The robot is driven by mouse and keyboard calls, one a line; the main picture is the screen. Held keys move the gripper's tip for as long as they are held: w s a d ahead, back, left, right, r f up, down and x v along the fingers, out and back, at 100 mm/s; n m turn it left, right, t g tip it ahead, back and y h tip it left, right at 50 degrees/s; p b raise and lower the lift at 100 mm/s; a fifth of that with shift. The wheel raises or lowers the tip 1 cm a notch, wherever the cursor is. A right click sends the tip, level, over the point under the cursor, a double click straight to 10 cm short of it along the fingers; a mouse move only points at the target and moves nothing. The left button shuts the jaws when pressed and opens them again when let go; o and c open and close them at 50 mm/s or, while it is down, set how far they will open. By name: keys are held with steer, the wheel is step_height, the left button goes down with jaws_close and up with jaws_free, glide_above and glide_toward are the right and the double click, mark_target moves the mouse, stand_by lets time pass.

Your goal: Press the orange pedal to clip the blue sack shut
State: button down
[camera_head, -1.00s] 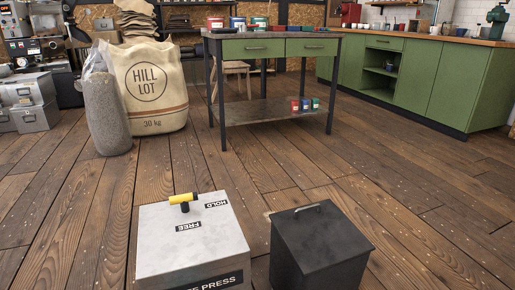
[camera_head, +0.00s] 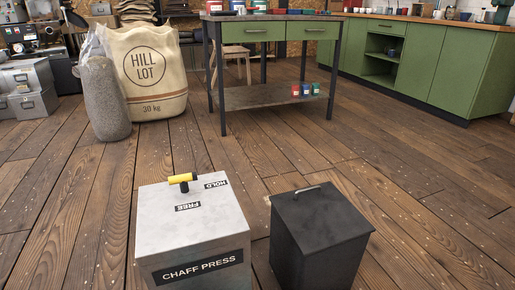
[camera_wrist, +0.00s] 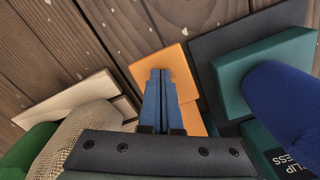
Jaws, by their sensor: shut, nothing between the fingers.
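In the wrist view the orange pedal (camera_wrist: 174,62) lies close below my gripper (camera_wrist: 160,72). The blue fingers are shut with nothing between them, and their tips overlap the pedal in the picture; I cannot tell whether they touch it. A blue sack (camera_wrist: 280,100) stands at the right, partly cut off by the edge. It is by a teal press (camera_wrist: 232,78) whose label reads "CLIP" and "ESS", partly hidden. My wrist hides the lower middle of this view. The pedal, the blue sack and my gripper are not in the head view.
In the head view a chaff press (camera_head: 215,235) with a yellow handle (camera_head: 182,178) stands beside a black bin (camera_head: 320,235). A green workbench (camera_head: 270,48) and a Hill Lot sack (camera_head: 150,95) are behind. Open wooden floor (camera_head: 400,170) lies between. A burlap sack (camera_wrist: 75,128) shows in the wrist view.

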steer(key=shift+s+f, duration=0.15)
steer(key=shift+f, duration=0.45)
step_height(320, 180, up, 9)
steer(key=p, duration=0.9)
stand_by(0.5)
